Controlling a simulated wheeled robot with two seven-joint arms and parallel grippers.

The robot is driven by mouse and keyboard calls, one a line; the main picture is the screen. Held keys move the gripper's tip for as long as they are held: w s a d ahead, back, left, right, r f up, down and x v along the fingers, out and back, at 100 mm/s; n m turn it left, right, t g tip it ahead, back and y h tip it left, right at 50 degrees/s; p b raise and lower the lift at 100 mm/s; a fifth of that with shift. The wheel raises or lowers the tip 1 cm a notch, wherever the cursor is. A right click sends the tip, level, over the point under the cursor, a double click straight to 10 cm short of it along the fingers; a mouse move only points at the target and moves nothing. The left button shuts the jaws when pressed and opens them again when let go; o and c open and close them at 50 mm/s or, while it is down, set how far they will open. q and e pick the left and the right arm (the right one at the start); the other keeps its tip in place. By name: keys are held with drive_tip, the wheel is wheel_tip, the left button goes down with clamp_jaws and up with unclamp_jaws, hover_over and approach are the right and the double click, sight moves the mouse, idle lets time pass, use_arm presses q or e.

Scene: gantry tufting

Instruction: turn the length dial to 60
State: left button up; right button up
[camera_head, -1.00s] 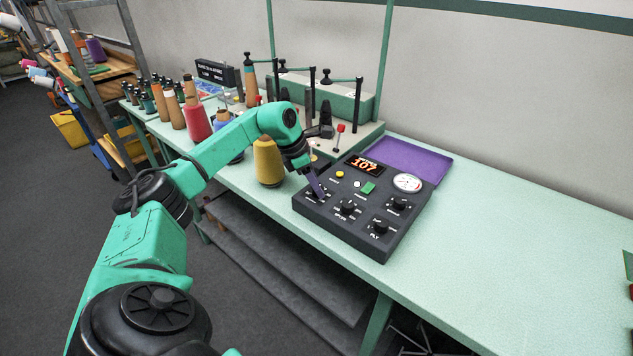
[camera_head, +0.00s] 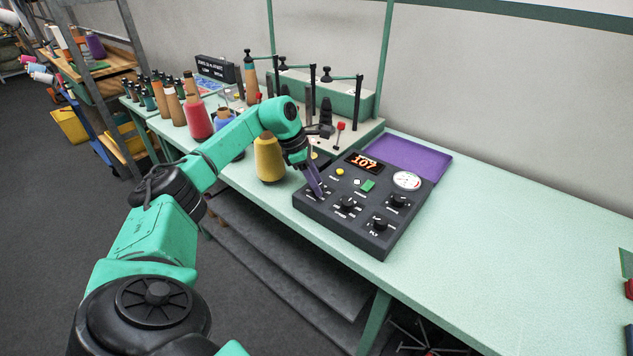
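The dark control panel (camera_head: 347,243) lies on the bench. It carries several black dials: one at its left corner (camera_head: 316,193), partly covered by my fingers, a front middle one (camera_head: 347,203), a right one (camera_head: 397,201) and a near one (camera_head: 380,224). Their labels are too small to read surely. The orange display (camera_head: 365,162) reads about 107; its last digit is unclear. My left gripper (camera_head: 318,189) points down with its purple fingertips at the left corner dial. The fingers overlap, so I cannot tell whether they grip it. My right gripper is out of view.
A yellow yarn cone (camera_head: 269,160) stands close beside my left wrist. More cones, such as a red one (camera_head: 198,120), stand farther left. A purple tray (camera_head: 409,158) lies behind the panel.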

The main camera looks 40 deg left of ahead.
use_arm(q)
drive_tip(key=o, duration=0.3)
drive_tip(key=shift+a+r, duration=0.1)
drive_tip(key=shift+s+a+r, duration=0.1)
drive_tip(key=shift+r, duration=0.25)
drive_tip(key=v, duration=1.3)
drive_tip(key=shift+s+a+r, duration=0.15)
drive_tip(key=shift+r, duration=0.1)
